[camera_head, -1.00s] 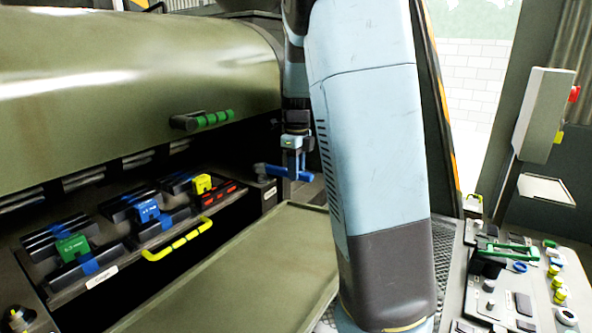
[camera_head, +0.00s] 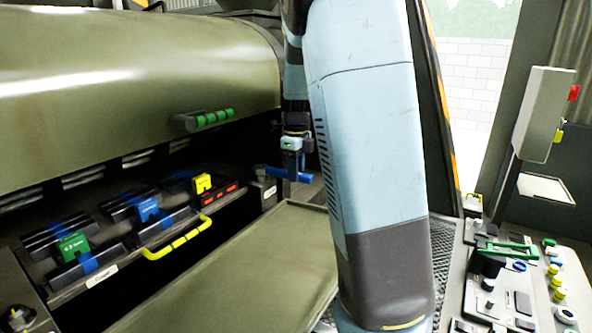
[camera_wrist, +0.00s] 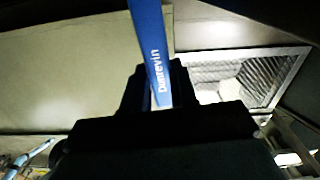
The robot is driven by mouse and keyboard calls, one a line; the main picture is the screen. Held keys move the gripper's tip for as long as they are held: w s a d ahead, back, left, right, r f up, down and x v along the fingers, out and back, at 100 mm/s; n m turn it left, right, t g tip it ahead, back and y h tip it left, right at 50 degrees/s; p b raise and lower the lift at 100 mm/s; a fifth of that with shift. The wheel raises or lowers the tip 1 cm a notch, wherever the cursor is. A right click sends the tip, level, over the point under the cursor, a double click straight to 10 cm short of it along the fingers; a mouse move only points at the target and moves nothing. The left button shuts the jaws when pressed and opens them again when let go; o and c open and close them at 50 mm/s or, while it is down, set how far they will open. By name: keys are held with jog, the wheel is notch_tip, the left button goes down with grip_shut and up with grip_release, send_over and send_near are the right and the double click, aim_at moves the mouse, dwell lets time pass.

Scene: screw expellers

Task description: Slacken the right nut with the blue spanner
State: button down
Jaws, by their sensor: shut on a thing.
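My gripper (camera_head: 294,172) is shut on the blue spanner (camera_head: 279,172), in the dark gap beyond the far end of the olive tray. The spanner lies roughly level, with its far end pointing left, close to a grey post (camera_head: 262,175). In the wrist view the blue spanner (camera_wrist: 149,45), with white lettering, runs up out of the picture from between the dark jaws (camera_wrist: 150,95). The right nut cannot be made out in either view, so I cannot tell whether the spanner is around it.
The large olive drum (camera_head: 120,75) with a green handle (camera_head: 212,119) stands at left. Below it are cases with green, blue and yellow tags and a yellow handle (camera_head: 178,240). The bare olive tray (camera_head: 235,265) lies in front. A control panel (camera_head: 515,285) is at right.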

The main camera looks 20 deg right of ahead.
jog(key=shift+f, duration=0.95)
dwell(0.8)
dwell(0.4)
jog(key=shift+w+d+n, duration=0.55)
jog(key=shift+d+n, duration=0.1)
jog(key=shift+n, duration=0.15)
jog(key=shift+w+d+n, duration=0.5)
jog(key=shift+w+n, duration=0.1)
jog(key=shift+n, duration=0.2)
jog(key=shift+r, duration=0.1)
jog(key=shift+w+d+r+n, duration=0.15)
jog(key=shift+w+d+n, duration=0.35)
jog(key=shift+w+n, duration=0.2)
jog(key=shift+s+a+m, duration=0.25)
jog(key=shift+s+m, duration=0.1)
jog(key=shift+m, duration=0.25)
dwell(0.3)
